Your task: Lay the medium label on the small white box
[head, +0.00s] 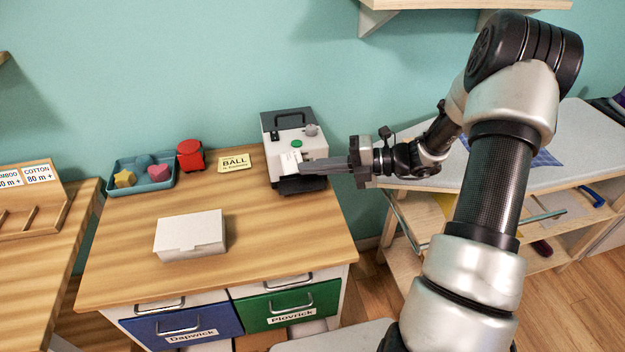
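The small white box (190,236) sits closed on the front middle of the wooden desk. A grey and white label printer (291,143) stands at the desk's back right. A small white piece, which looks like a label (316,155), shows at the printer's front; its size and any print are too small to read. My gripper (302,168) reaches in from the right, with its grey fingers at the printer's front, just below the white piece. The fingers are seen from the side and look close together. I cannot tell whether they hold the label.
A yellow card reading "BALL" (234,163), a red object (190,155) and a blue tray (113,187) with small shapes stand along the desk's back. Blue (183,325) and green (290,309) drawers are below. The desk between box and printer is clear.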

